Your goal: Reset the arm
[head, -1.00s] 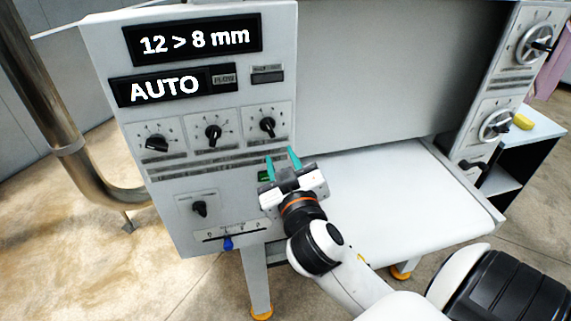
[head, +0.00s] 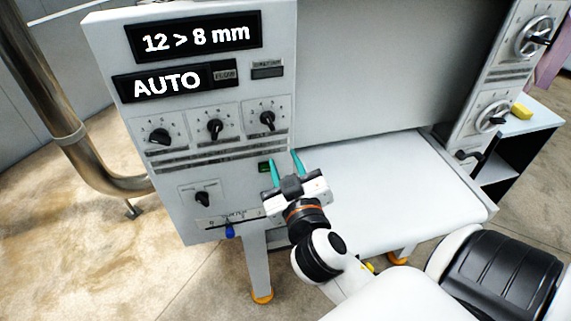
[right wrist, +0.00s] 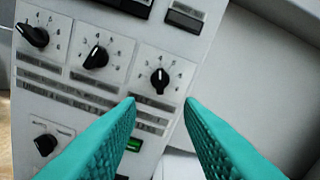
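My right gripper (head: 286,163) is in front of the lower right part of the sheeter's control panel (head: 215,165). Its two teal fingers are apart with nothing between them, and they also fill the lower part of the right wrist view (right wrist: 160,115). A green button (head: 264,167) on the panel lies just left of the fingers; it also shows in the right wrist view (right wrist: 134,145), partly beside the left finger. Touching cannot be seen. My left gripper is in neither view.
The panel has displays reading "12 > 8 mm" (head: 196,39) and "AUTO" (head: 166,83), three upper knobs (head: 214,129), a lower knob (head: 203,199) and a blue slider (head: 230,231). A white bed (head: 390,190) extends right. A shelf (head: 535,135) bears a yellow item (head: 521,111).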

